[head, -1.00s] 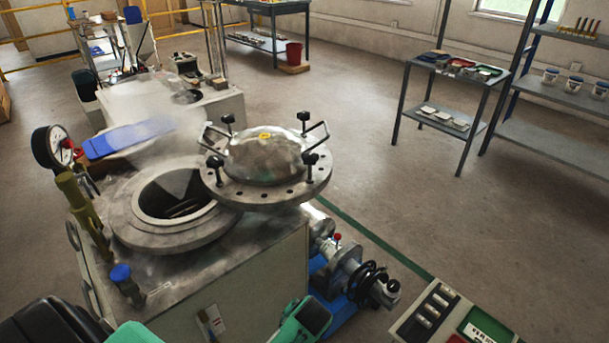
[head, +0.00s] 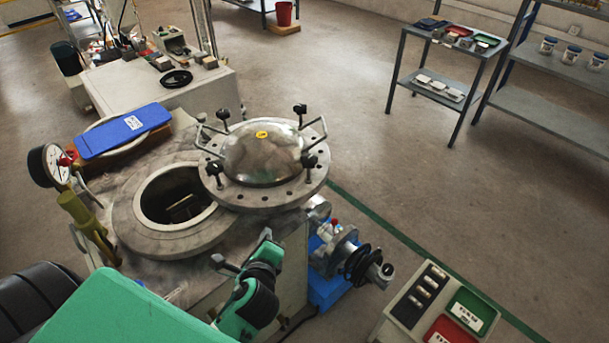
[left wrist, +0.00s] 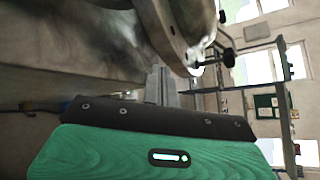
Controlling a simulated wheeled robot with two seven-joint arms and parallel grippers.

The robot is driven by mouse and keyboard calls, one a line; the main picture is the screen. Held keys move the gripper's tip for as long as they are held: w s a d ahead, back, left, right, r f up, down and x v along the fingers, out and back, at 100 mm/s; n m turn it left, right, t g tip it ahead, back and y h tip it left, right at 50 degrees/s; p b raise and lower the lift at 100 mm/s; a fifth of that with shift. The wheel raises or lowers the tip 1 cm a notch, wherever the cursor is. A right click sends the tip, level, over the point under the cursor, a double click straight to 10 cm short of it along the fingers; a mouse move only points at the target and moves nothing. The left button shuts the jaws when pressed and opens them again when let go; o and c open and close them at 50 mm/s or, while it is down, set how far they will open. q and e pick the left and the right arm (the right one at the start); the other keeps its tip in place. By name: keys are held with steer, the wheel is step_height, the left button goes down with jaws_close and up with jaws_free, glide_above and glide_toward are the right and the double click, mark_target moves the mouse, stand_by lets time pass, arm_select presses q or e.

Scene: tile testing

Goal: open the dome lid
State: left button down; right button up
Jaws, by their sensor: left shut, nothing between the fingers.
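The dome lid (head: 262,155) is a shiny steel dome with a yellow mark, a flat holed flange, black clamp knobs and two bar handles. It sits to the right of the vessel's round mouth (head: 170,197), which shows open and dark. Its flange overlaps the right side of the vessel rim. My left gripper (head: 221,263) is shut and empty, in front of the vessel and below the lid. In the left wrist view its closed fingers (left wrist: 160,86) lie near the lid's flange (left wrist: 172,30); I cannot tell whether they touch. My right gripper is not in view.
A pressure gauge (head: 48,165) and an olive valve (head: 88,222) stand left of the mouth. A pump (head: 338,250) and a control box (head: 410,308) are at the right.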

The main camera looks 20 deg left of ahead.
arm_select(q)
steer(key=w+d+r+m+t, duration=0.2)
steer(key=w+m+t, duration=0.1)
steer(key=m, duration=0.3)
steer(key=m+t+h+p, duration=0.2)
steer(key=m, duration=0.5)
glide_toward(309, 172)
steer(key=x, duration=0.5)
steer(key=shift+w+a+r, duration=0.1)
steer(key=shift+x, duration=0.75)
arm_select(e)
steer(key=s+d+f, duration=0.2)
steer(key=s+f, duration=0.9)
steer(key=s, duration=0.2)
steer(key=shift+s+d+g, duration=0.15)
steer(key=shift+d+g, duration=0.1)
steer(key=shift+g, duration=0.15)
arm_select(q)
steer(key=shift+w, duration=0.1)
steer(key=shift+w, duration=0.1)
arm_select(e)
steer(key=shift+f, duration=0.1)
